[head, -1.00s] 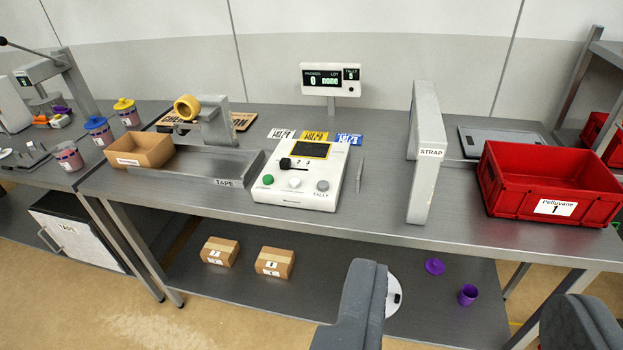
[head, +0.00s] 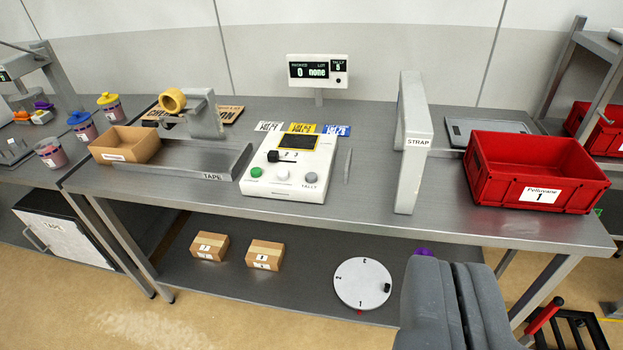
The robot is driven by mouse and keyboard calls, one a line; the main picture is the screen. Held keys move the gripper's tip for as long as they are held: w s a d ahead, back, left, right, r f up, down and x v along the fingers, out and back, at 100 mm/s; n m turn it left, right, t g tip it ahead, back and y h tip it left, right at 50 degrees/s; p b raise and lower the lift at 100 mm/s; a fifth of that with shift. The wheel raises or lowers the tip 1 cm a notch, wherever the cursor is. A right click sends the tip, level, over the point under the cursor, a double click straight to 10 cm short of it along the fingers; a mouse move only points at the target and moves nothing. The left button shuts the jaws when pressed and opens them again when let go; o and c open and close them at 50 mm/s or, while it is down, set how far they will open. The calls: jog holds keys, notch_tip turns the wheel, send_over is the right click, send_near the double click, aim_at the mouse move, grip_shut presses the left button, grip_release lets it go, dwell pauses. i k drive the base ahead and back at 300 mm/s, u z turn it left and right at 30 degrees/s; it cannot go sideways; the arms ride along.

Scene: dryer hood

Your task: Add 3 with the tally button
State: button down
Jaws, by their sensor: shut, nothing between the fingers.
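The white control box (head: 270,188) stands on the metal bench in the middle. Its grey tally button (head: 311,177) is at the front right corner, above the word TALLY. A white button (head: 283,176) and a green button (head: 256,172) sit to its left. The display (head: 317,71) behind reads packed 0, lot none, and its tally figure looks like 5. My gripper (head: 457,264) is at the lower right, its two grey fingers together and empty. In the picture it is below and right of the box, apart from the tally button.
A grey strap arch (head: 411,150) and a red crate (head: 487,193) stand right of the box. A tape dispenser (head: 205,115) and an open carton (head: 125,145) are to the left. The lower shelf holds small cartons (head: 265,255) and a white dial (head: 363,283).

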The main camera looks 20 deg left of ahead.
aim_at(310, 177)
jog(key=z, duration=0.3)
jog(key=i, duration=1.2)
jog(key=u, duration=0.45)
